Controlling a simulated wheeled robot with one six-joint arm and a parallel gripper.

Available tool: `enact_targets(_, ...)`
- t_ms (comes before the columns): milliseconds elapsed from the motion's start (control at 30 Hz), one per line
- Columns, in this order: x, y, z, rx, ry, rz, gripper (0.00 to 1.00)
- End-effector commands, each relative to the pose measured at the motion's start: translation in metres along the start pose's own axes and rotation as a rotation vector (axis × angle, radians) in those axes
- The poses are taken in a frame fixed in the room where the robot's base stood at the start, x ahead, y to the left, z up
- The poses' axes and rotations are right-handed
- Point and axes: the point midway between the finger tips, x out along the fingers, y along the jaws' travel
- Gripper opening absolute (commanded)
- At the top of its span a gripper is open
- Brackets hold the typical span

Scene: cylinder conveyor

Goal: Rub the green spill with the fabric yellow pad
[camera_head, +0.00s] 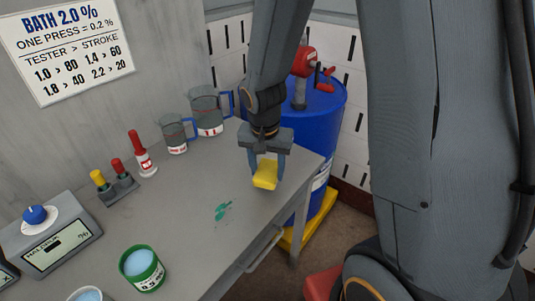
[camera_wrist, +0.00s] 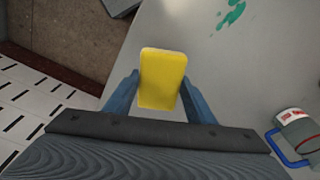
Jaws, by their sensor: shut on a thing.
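The yellow pad (camera_head: 265,174) is held between the fingers of my gripper (camera_head: 265,165), which is shut on it. In the head view the pad hangs over the right part of the grey table. In the wrist view the yellow pad (camera_wrist: 163,78) fills the space between the blue-grey fingers of my gripper (camera_wrist: 162,92). The green spill (camera_head: 223,211) is a small smeared patch on the table top, to the left of and nearer than the pad, and apart from it. The spill also shows at the top of the wrist view (camera_wrist: 231,14).
Two clear jugs with blue handles (camera_head: 206,110) stand at the back of the table (camera_head: 190,225). A red-and-white bottle (camera_head: 141,154), a stand with yellow and red knobs (camera_head: 117,189), a meter box (camera_head: 50,232) and a green cup (camera_head: 141,271) line the left. A blue drum (camera_head: 325,120) stands beyond the right edge.

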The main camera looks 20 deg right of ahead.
Motion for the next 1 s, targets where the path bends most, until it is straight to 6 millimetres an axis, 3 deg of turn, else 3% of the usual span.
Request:
enact_targets(433,-0.040,0.001,-0.005,0.003,0.001,-0.001,0.26)
enact_targets(1000,-0.042,0.001,-0.005,0.002,0.000,0.000,0.26)
